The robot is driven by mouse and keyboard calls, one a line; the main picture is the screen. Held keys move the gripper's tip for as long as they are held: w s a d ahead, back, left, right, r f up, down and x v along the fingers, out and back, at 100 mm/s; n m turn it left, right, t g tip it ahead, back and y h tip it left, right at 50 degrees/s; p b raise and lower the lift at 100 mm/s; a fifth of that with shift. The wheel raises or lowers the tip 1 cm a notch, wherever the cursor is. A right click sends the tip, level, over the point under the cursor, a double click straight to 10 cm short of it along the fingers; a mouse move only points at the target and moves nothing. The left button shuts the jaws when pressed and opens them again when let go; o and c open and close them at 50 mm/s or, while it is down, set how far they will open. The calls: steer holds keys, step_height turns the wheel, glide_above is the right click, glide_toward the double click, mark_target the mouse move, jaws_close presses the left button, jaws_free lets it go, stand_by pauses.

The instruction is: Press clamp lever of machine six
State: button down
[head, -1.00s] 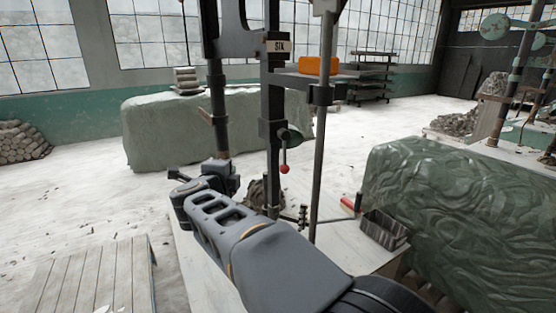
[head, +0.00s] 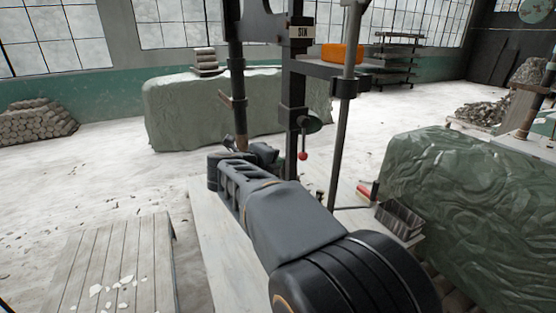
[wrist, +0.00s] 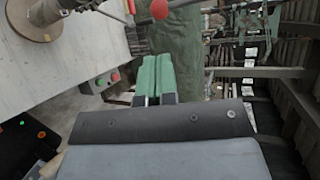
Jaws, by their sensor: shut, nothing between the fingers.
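Machine six carries a "SIX" plate (head: 301,32) on its dark upright frame. My gripper (wrist: 156,60) has two green fingers, shut together and empty. In the head view my arm reaches toward the foot of the machine, and its wrist hides part of the base; I cannot make out the fingers there.
An orange box (head: 342,53) sits on the machine's shelf. A covered green heap (head: 460,190) is at right, a slatted platform (head: 110,265) at lower left.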

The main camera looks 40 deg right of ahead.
mark_target(301, 157)
steer(key=p+x, duration=0.2)
steer(key=x, duration=0.9)
steer(key=shift+d, duration=0.35)
steer(key=shift+f, duration=0.15)
